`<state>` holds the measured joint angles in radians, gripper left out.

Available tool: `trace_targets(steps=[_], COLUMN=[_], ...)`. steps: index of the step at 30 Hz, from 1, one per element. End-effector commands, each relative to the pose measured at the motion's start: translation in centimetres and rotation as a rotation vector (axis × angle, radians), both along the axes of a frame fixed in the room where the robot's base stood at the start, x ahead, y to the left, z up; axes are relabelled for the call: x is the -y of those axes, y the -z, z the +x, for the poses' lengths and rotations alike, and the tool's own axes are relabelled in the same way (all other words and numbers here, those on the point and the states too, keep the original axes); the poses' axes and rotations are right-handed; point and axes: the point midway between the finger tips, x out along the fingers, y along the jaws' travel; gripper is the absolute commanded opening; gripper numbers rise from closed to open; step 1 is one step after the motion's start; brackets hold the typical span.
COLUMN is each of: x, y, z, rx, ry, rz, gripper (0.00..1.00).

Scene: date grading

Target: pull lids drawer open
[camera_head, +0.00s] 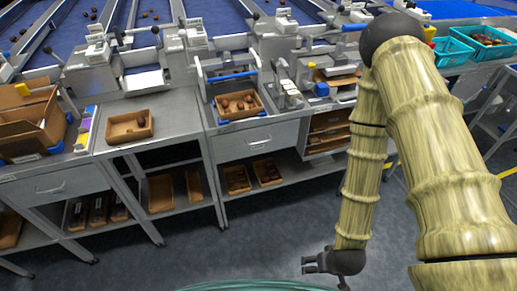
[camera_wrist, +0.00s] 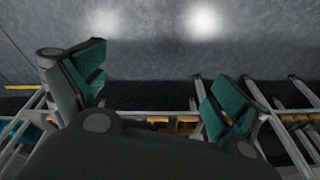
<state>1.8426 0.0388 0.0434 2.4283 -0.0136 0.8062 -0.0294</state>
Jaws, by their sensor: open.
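Two closed grey drawer fronts with bar handles show in the head view. One (camera_head: 278,133) is under the middle bench and one (camera_head: 85,180) is under the left bench. Each has a small label too small to read, so I cannot tell which is the lids drawer. My gripper (camera_head: 306,265) hangs low over the floor in front of the benches, well apart from both drawers. In the wrist view my gripper (camera_wrist: 158,88) has its green-padded fingers spread wide with nothing between them.
Brown trays of dates (camera_head: 238,104) and an empty-looking brown tray (camera_head: 129,127) stand on the benches. Lower shelves hold more boxes (camera_head: 162,193). Teal crates (camera_head: 483,42) sit at the back right. Grey floor (camera_head: 250,235) is clear before the benches.

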Motion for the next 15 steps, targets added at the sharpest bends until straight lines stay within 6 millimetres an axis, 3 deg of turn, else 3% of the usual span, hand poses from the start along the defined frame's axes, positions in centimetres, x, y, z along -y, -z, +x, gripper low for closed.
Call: trace_targets(steps=[1,5,15], x=[-0.7,-2.4,-6.4], y=[1.6,2.3,2.0], z=[2.0,6.4,17.0], rx=[0.048,0.166,0.480], ry=[-0.012,-0.040,-0.099], rz=[0.009,0.029,0.077], gripper=[1.00,1.00,1.00])
